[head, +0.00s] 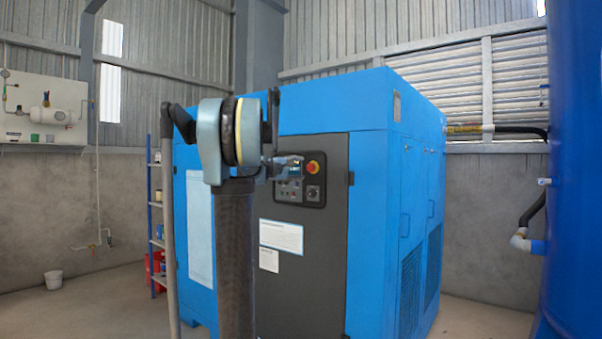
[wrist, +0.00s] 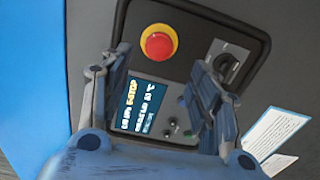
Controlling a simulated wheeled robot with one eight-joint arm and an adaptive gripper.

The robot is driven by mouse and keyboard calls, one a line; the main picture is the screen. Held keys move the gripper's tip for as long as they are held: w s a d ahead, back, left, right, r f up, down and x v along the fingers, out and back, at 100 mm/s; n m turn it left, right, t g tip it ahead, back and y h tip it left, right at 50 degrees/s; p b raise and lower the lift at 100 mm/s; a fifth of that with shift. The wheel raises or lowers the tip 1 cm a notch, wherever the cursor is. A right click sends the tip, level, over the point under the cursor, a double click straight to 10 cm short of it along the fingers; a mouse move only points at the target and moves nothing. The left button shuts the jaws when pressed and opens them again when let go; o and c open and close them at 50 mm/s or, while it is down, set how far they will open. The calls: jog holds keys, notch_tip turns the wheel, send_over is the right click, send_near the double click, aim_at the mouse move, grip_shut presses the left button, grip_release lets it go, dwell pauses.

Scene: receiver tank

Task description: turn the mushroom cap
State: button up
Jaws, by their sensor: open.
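The mushroom cap (wrist: 159,43) is a round red button in a yellow ring on a dark control panel. In the head view the cap (head: 313,167) sits at the panel's upper right. My gripper (wrist: 157,68) is open and empty in the wrist view, its two blue-grey fingers spread with the cap showing between and beyond their tips. In the head view my gripper (head: 290,162) is in front of the panel, to the left of the cap, and hides part of the panel's left side. I see no contact with the cap.
A lit display (wrist: 140,105) and a black rotary knob (wrist: 223,66) share the panel, the knob close beyond the right finger. White labels (head: 281,236) are on the dark door of the blue cabinet (head: 385,120). A blue tank (head: 575,150) stands at right.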

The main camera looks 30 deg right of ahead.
jog(key=shift+v, duration=1.85)
jog(key=shift+f, duration=0.1)
jog(key=s+a+f+m+g+y, duration=0.1)
jog(key=s+a+f+y, duration=0.4)
jog(key=s+a+f, duration=0.7)
jog(key=s+a+f+m+g+y, duration=0.2)
jog(key=s+a+f+y, duration=0.4)
jog(key=s+a+f, duration=0.7)
jog(key=s+a+f+m+g+y, duration=0.1)
jog(key=s+a+f+y, duration=0.4)
jog(key=s+a+f, duration=0.8)
notch_tip(320, 180, down, 9)
jog(key=a+m, duration=0.1)
jog(key=a, duration=0.2)
jog(key=shift+g+y, duration=0.3)
jog(key=shift+w, duration=0.1)
jog(key=shift+w+f, duration=0.2)
jog(key=shift+w, duration=0.2)
jog(key=shift+c, duration=0.2)
